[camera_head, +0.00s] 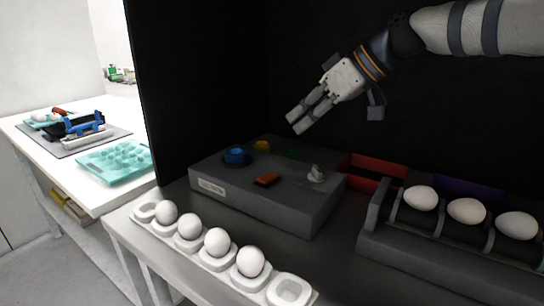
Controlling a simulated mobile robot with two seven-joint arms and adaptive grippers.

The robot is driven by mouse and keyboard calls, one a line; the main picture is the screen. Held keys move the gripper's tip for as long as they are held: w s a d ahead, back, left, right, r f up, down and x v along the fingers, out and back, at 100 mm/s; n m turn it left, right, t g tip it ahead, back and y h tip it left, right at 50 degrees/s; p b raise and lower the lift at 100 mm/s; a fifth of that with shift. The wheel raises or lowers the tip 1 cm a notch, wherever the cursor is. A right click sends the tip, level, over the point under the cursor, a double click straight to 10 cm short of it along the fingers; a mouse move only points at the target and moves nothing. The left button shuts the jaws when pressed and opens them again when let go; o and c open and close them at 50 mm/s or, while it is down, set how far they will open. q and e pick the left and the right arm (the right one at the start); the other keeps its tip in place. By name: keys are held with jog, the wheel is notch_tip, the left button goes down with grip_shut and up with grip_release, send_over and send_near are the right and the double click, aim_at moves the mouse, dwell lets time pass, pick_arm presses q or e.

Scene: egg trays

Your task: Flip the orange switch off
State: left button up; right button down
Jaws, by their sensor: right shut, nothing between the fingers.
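The orange switch (267,179) sits on the top face of a grey control box (225,191), near its front edge. I cannot tell from this view which way it is set. My right gripper (297,122) comes in from the upper right and hangs in the air above the back of the box, apart from it. Its fingers point down and left, and it is shut and empty. My left gripper is not in view.
The box also carries a blue button (236,156), a yellow button (262,146) and a small grey knob (317,173). A white egg tray (289,290) stands in front. Eggs rest on a roller rack (394,210) at right. A white table (95,196) is at left.

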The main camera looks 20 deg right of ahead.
jog(key=b, duration=0.1)
send_over(269, 177)
notch_tip(269, 177, down, 8)
jog(key=shift+d+r, duration=0.1)
jog(key=shift+r, duration=0.1)
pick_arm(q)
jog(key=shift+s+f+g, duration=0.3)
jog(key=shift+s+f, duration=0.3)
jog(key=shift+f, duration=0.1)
pick_arm(e)
jog(key=shift+s+a+f, duration=0.1)
jog(key=shift+a+f, duration=0.1)
jog(key=shift+f, duration=1.5)
